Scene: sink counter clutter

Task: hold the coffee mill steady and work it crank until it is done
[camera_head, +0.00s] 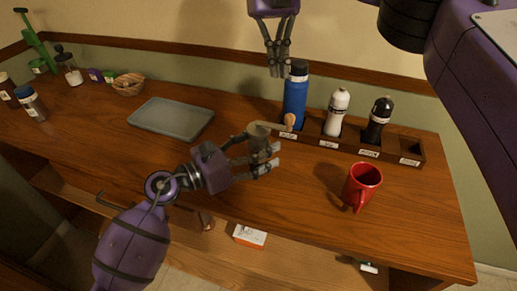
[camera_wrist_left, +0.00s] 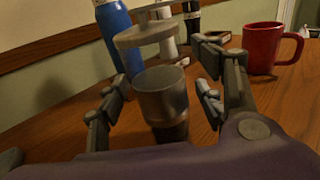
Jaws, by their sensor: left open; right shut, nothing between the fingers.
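The coffee mill (camera_head: 258,143) stands upright on the wooden counter, in front of the bottle rack. Its grey body (camera_wrist_left: 165,95) shows in the left wrist view, with a flat pale top above it. The crank knob (camera_head: 290,120) is light wood and points right, toward the rack. My left gripper (camera_head: 273,157) is open, with its fingers on either side of the mill's body; in the left wrist view gaps show between body and fingers. The mill's lower part is partly hidden by the fingers. My right gripper (camera_head: 279,72) is shut and empty, high above the rack near the blue bottle's cap.
The rack (camera_head: 345,148) holds a blue bottle (camera_head: 295,100), a white bottle (camera_head: 336,113) and a black bottle (camera_head: 377,122). A red mug (camera_head: 361,187) stands at right. A grey tray (camera_head: 172,118) lies left of the mill. Jars and a basket (camera_head: 128,87) stand far left.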

